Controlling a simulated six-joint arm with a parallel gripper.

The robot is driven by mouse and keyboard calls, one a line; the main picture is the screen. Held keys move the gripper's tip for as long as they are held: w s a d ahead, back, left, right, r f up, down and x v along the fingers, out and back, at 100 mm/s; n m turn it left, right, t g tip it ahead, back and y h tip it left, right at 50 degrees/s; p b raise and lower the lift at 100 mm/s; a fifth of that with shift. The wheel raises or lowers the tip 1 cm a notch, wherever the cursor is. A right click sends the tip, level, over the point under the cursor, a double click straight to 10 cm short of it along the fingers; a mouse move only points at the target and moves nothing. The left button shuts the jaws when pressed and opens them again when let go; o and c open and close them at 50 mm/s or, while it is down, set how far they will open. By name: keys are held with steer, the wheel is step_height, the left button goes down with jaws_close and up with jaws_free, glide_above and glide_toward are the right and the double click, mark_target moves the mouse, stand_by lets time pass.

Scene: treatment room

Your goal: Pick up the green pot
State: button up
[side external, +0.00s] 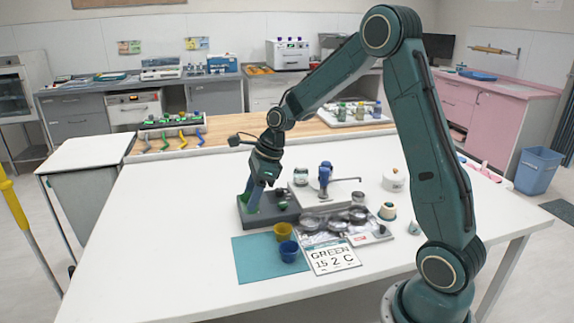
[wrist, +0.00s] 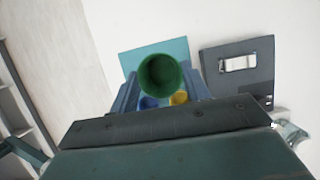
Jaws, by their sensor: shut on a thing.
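The green pot (wrist: 160,75) shows in the wrist view as a round, open-mouthed cup between the two blue-grey fingers of my gripper (wrist: 160,92). The gripper is shut on it. In the side view my gripper (side external: 254,192) points down by the left end of a dark grey block (side external: 285,213), and the pot is mostly hidden there. I cannot tell whether the pot touches anything below. A yellow pot (side external: 283,232) and a blue pot (side external: 289,251) stand at the right of the teal mat (side external: 250,270).
A tray of metal dishes (side external: 318,237), a blue-topped device (side external: 325,178) and white jars (side external: 393,181) stand to the right. The white table (side external: 150,240) is clear at left.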

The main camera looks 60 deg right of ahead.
step_height(320, 180, up, 7)
stand_by(0.3)
stand_by(0.5)
steer(key=s+d+f, duration=0.4)
steer(key=d+f, duration=0.2)
steer(key=d, duration=0.2)
steer(key=s+d+f, duration=0.5)
steer(key=d+f, duration=0.1)
steer(key=d, duration=0.3)
steer(key=shift+d+f, duration=0.15)
steer(key=shift+f, duration=0.15)
steer(key=shift+w, duration=0.1)
steer(key=shift+f, duration=2.85)
steer(key=shift+f, duration=0.6)
